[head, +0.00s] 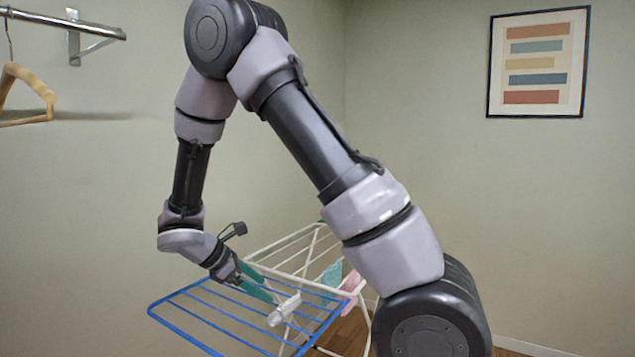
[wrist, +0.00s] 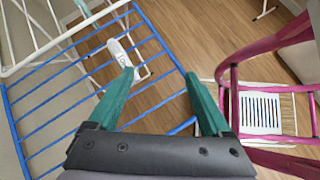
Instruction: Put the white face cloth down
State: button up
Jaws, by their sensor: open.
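A narrow white piece (head: 285,308), which looks like the white face cloth, is at the blue-barred end of the drying rack (head: 180,333). In the wrist view the white piece (wrist: 119,50) is among the blue bars, ahead of the left fingertip. I cannot tell whether it hangs over a bar or lies beneath. My gripper (head: 268,288) has teal fingers, spread apart with nothing between them, just above the blue bars. In the wrist view my gripper (wrist: 160,77) is empty and apart from the white piece.
A teal cloth (head: 331,276) and a pink cloth (head: 351,281) hang on the rack's white part. A magenta frame with a white slatted panel (wrist: 260,112) stands right of the gripper. A wooden hanger (head: 25,78) hangs from a wall rail (head: 70,22).

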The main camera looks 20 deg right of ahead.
jog(key=s+d+r+m+t+y, duration=0.2)
jog(key=s+d+r+m+y, duration=0.1)
jog(key=s+r+m, duration=0.2)
jog(key=s+d+r+m+t+y, duration=0.2)
jog(key=s+d+r+m+y, duration=0.1)
jog(key=r+m, duration=0.6)
jog(key=s+d+r+m+t+y, duration=0.1)
jog(key=s+d+r+m+y, duration=0.2)
jog(key=s+r+m, duration=0.4)
notch_tip(320, 180, up, 6)
jog(key=shift+d+r+m+t+y, duration=0.25)
jog(key=shift+m+t+y, duration=0.15)
jog(key=shift+y, duration=0.5)
